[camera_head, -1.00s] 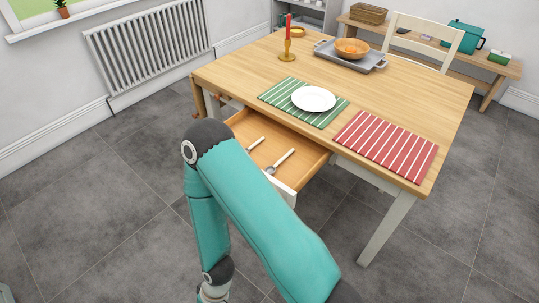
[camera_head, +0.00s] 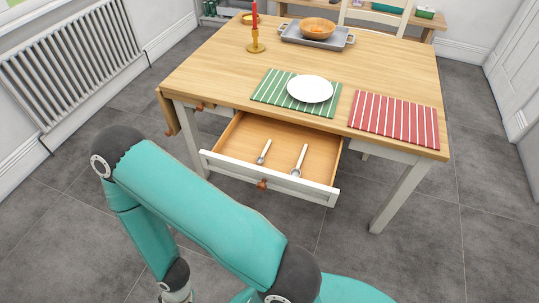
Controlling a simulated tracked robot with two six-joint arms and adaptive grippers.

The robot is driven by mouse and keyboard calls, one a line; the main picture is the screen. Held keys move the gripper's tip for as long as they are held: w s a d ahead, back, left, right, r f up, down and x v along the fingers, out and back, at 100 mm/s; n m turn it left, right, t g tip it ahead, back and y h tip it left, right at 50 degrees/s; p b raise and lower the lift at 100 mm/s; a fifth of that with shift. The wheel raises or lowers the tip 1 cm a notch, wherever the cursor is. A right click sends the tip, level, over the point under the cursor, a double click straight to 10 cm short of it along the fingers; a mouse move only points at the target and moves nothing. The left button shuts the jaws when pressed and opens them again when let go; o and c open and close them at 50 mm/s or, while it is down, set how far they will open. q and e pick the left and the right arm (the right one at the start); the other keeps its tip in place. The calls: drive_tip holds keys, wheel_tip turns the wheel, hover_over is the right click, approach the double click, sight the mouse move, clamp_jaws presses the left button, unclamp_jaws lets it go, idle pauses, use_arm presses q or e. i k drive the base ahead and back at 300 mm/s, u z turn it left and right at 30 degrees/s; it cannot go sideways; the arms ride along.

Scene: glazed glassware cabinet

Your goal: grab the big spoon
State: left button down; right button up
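The table's drawer (camera_head: 230,166) is pulled open. Two spoon-like utensils lie apart in it. The big spoon (camera_head: 301,158) appears to be the longer one on the right, its bowl toward the drawer front and its handle toward the back. A smaller spoon (camera_head: 264,150) lies to its left. Nothing touches either one. One of my teal arms crosses the lower left in front of the drawer, its wrist at the bottom edge. Neither of my grippers is in view.
A radiator (camera_head: 72,72) stands left. Floor beside the table is clear.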

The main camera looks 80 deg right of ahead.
sight(295, 172)
drive_tip(key=u, duration=0.8)
drive_tip(key=i, duration=0.25)
drive_tip(key=z, duration=3.2)
drive_tip(key=i, duration=0.6)
drive_tip(key=u, duration=0.4)
drive_tip(key=k, duration=0.55)
drive_tip(key=z, duration=0.25)
